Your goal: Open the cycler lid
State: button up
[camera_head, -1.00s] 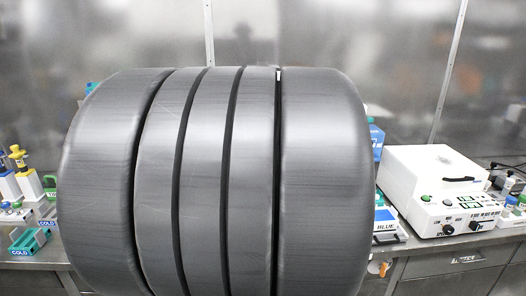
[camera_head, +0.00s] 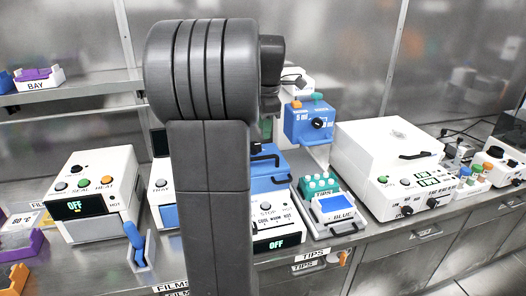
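No label in view reads cycler. A white and blue machine with a blue lid (camera_head: 268,175), a dark handle and an OFF display (camera_head: 284,243) stands on the bench, partly behind my arm, and may be it. Its lid looks down, but my arm hides its left part. My arm (camera_head: 210,190) rises upright in front of the bench, with its thick dark joint at the top. My gripper is not in view; a dark link at the joint's right side shows no fingers.
A large white box (camera_head: 385,150) with a front handle stands to the right. A blue knobbed box (camera_head: 310,122) is behind. A white sealer (camera_head: 98,185) and a blue-handled holder (camera_head: 140,248) are left.

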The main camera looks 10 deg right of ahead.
aim_at(263, 158)
jog(key=f, duration=0.3)
jog(key=w+f, duration=0.1)
jog(key=f, duration=0.2)
jog(key=w+f, duration=0.1)
jog(key=f, duration=0.3)
jog(key=shift+f, duration=0.1)
grip_shut()
